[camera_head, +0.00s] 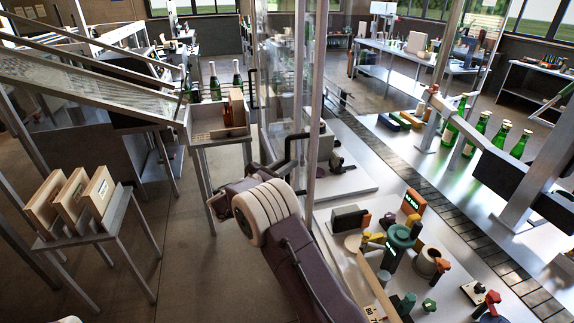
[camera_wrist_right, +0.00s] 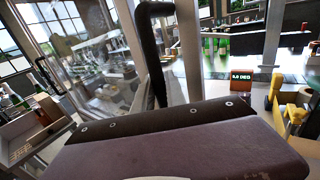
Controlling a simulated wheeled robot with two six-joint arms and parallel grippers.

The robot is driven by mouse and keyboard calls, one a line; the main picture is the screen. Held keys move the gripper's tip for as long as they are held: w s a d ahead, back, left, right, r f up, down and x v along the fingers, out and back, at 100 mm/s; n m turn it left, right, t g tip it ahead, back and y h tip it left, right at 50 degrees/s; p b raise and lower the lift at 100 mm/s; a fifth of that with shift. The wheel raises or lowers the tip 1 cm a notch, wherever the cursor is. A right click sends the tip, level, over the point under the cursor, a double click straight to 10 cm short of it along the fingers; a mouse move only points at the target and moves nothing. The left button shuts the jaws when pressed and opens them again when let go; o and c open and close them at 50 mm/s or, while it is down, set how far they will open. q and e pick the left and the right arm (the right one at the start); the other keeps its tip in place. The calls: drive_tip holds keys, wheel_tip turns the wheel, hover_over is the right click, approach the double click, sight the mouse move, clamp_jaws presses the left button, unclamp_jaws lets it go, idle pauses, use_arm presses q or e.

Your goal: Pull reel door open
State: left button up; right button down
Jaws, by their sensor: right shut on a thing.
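The reel door (camera_head: 283,75) is a clear panel in a grey metal frame, upright in the middle of the head view. Its glass also shows in the wrist view (camera_wrist_right: 85,60). A dark bar handle (camera_head: 298,139) stands out from its lower part; it rises in front of the frame in the wrist view (camera_wrist_right: 148,60). My right gripper (camera_head: 279,168) is shut on the handle, its fingertips partly hidden by my wrist. How far the door stands open I cannot tell. My left gripper is out of view.
A small stand with a tray (camera_head: 215,136) is left of the handle. A rack with wooden boxes (camera_head: 75,194) stands further left. A bench with coloured knobs and a small display (camera_head: 412,201) is right of my arm. Green bottles (camera_head: 482,127) stand at far right.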

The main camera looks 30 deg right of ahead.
drive_tip(key=shift+f, duration=0.15)
drive_tip(key=c, duration=1.4)
unclamp_jaws()
drive_tip(key=shift+o, duration=0.2)
drive_tip(key=b+v, duration=0.3)
drive_tip(key=v, duration=0.6)
